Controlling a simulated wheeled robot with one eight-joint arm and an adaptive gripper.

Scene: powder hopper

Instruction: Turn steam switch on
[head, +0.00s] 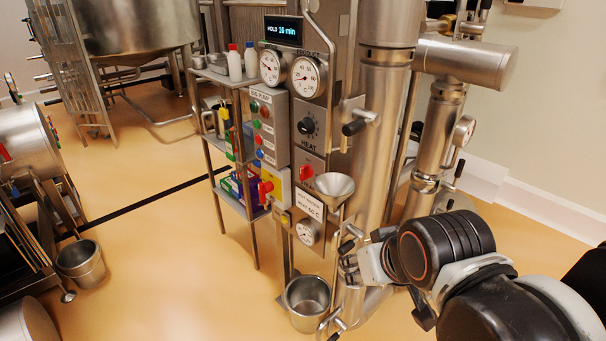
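A metal control panel (309,150) stands at the centre, with a black knob (307,126) marked HEAT. Below that knob is a red rotary switch (306,173); the label around it is too small to read. A second red switch (266,189) sits on a yellow plate lower left. I cannot tell for certain which one is the steam switch. My gripper (349,262) is at the lower right of the panel, below and right of both red switches and apart from them. Its fingers are small and seen against metal pipes, so their opening is unclear.
A steel bucket (307,298) hangs beneath. Thick vertical pipes (383,130) rise on the right. A shelf rack (230,140) with bottles stands left.

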